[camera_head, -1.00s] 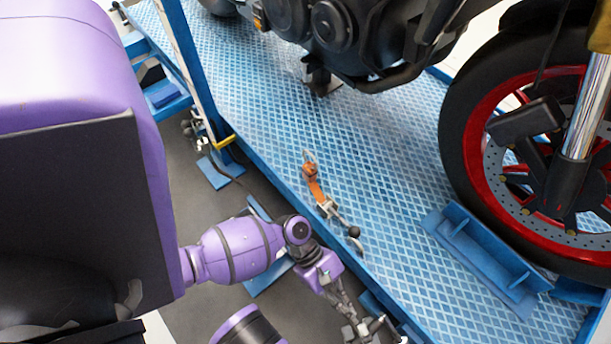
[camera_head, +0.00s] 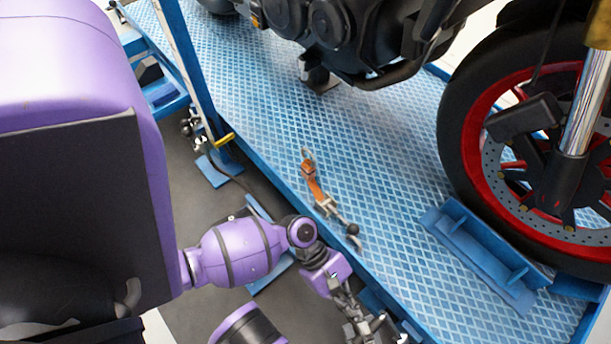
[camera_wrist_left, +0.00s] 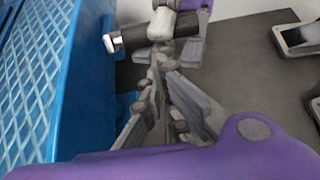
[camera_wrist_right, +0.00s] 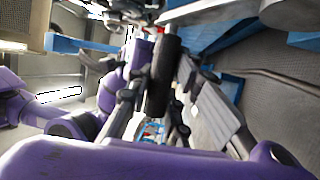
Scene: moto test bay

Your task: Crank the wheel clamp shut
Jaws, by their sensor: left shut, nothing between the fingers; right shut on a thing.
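The motorcycle's front wheel (camera_head: 470,135), with a red rim, stands at the right in the head view. A blue clamp bar (camera_head: 480,255) lies alongside it on the platform. My left gripper (camera_head: 362,325) is at the platform's near edge; in its wrist view its fingers (camera_wrist_left: 156,80) are shut and empty. Just beyond them is a black crank handle (camera_wrist_left: 130,38) with a silver end. My right gripper (camera_wrist_right: 163,85) is shut on this dark handle (camera_wrist_right: 162,70). The right gripper cannot be made out clearly in the head view. The clamp's screw is hidden.
The blue tread-plate platform (camera_head: 390,170) fills the middle. An orange ratchet strap (camera_head: 312,182) lies on it. A blue post (camera_head: 188,70) rises at the left. Grey floor (camera_head: 195,310) is open below the platform's near edge.

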